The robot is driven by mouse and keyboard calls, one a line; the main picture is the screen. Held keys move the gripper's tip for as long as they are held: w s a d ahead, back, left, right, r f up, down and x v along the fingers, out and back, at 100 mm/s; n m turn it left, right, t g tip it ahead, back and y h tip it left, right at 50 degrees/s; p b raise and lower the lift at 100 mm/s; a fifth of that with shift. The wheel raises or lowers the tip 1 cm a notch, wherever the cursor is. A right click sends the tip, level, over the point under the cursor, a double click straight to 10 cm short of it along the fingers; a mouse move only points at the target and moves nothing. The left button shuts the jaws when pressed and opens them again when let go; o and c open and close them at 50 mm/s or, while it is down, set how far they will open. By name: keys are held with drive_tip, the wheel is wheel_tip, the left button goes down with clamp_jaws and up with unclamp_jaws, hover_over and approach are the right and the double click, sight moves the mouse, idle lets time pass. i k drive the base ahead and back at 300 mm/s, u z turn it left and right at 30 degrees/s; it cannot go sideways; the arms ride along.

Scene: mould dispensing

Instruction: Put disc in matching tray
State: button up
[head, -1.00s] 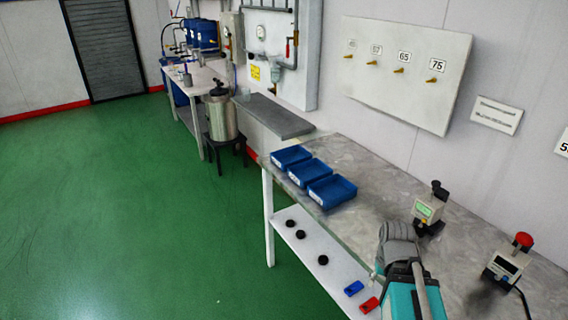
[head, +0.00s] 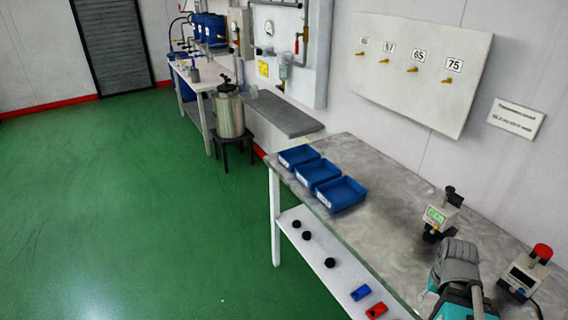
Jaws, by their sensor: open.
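Three blue trays stand in a row along the left edge of the grey worktop: the far tray (head: 298,164), the middle tray (head: 316,183) and the near tray (head: 340,203). Their labels are too small to read. Three small black discs, the far disc (head: 296,224), the middle disc (head: 306,236) and the near disc (head: 330,263), lie on the white lower shelf.
A tester with a green display (head: 436,215) stands on the worktop (head: 390,235), just behind my arm. A device with a red button (head: 528,272) is at the right. Blue (head: 361,292) and red (head: 377,311) pieces lie on the lower shelf (head: 343,284). The green floor at left is clear.

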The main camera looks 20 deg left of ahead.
sight(430, 238)
drive_tip(key=u, duration=0.05)
drive_tip(key=k, duration=1.45)
drive_tip(key=u, duration=0.8)
drive_tip(key=i, duration=1.05)
drive_tip(key=z, duration=0.05)
